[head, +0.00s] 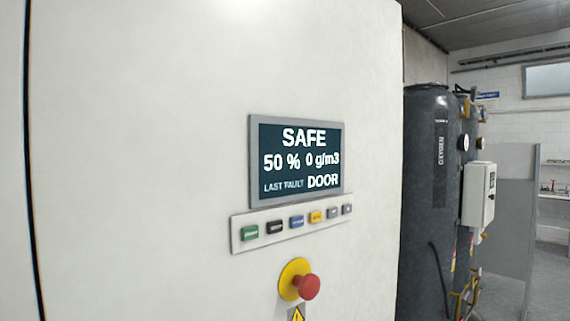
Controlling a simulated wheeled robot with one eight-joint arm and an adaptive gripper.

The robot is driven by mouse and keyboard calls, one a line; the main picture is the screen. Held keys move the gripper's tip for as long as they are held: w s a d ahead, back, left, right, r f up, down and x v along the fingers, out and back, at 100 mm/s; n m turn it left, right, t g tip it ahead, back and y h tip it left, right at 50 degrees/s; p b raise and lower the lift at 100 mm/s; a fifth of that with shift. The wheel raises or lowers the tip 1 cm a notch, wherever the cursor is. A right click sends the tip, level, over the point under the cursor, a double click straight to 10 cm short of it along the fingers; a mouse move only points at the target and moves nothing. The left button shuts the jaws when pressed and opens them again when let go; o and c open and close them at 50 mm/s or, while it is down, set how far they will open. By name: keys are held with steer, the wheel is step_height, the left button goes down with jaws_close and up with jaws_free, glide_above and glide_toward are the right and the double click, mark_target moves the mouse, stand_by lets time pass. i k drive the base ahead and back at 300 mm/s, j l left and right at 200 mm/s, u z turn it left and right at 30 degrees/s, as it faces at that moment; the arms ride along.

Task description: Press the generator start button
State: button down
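A white cabinet front (140,160) fills the left and middle of the head view. A grey-framed display (296,160) on it reads SAFE, 50 %, 0 g/m3, LAST FAULT DOOR. Below it a pale button strip (292,226) carries a row of small buttons. The button labels are too small to read surely, so I cannot tell which is generator start. My gripper is not in view.
A red mushroom button (307,286) on a yellow base juts out below the strip, above a yellow warning label (297,314). Dark tanks, one marked OXYGEN (425,200), stand right of the cabinet. A white box (479,194) and grey partition (504,215) are beyond.

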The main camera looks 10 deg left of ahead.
mark_target(248, 233)
steer(key=k+l+u, duration=0.1)
steer(key=u, duration=1.15)
